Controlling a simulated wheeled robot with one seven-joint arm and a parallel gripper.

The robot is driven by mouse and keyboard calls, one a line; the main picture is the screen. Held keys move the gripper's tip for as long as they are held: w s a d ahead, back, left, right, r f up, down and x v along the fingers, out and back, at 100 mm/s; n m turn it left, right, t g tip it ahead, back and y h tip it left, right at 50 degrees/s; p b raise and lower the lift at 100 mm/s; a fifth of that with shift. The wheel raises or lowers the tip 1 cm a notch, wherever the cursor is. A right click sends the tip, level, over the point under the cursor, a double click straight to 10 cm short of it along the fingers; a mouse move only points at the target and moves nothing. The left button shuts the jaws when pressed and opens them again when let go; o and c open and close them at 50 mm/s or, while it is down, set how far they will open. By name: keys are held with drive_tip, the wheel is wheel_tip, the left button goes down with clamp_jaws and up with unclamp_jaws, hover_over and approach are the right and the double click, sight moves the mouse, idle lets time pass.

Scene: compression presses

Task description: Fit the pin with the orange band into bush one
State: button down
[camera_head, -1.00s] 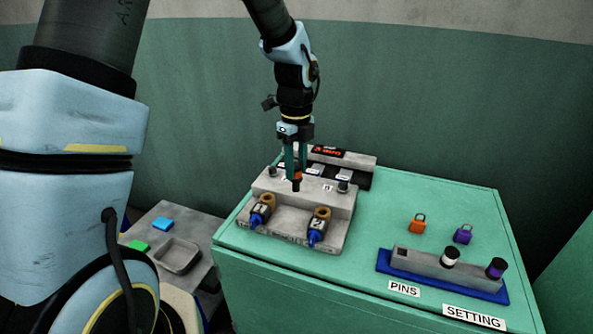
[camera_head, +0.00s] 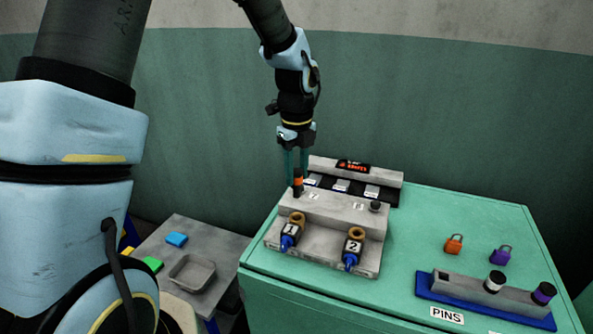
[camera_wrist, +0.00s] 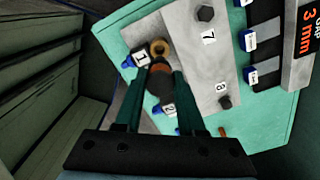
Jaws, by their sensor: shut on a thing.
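The pin with the orange band (camera_head: 298,183) is dark with an orange ring and hangs between the fingers of my gripper (camera_head: 297,172). In the wrist view the pin (camera_wrist: 160,84) sits between the shut green fingers. Bush one (camera_head: 297,219) is a tan-brown ring on the grey press block, behind a blue-black part marked 1. It also shows in the wrist view (camera_wrist: 158,47), just beyond the pin. The pin is apart from bush one, above and a little behind it in the head view. Its lower end is hard to make out.
Bush two (camera_head: 354,235) is to the right on the same grey block (camera_head: 330,252). Bolts (camera_head: 375,207) stand on the block's raised back. A pin rack (camera_head: 455,285) holds white- and purple-banded pins. A grey tray (camera_head: 192,272) is at left.

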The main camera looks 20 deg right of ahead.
sight(297, 196)
drive_tip(key=shift+f+b, duration=1.7)
drive_tip(key=shift+f, duration=1.25)
drive_tip(key=shift+p, duration=0.7)
drive_tip(key=shift+f+b, duration=1.2)
drive_tip(key=shift+f, duration=0.95)
drive_tip(key=shift+c, duration=2.1)
unclamp_jaws()
drive_tip(key=shift+r, duration=0.1)
wheel_tip(297, 196, up, 11)
drive_tip(key=shift+f+b, duration=0.15)
drive_tip(key=shift+b, duration=0.9)
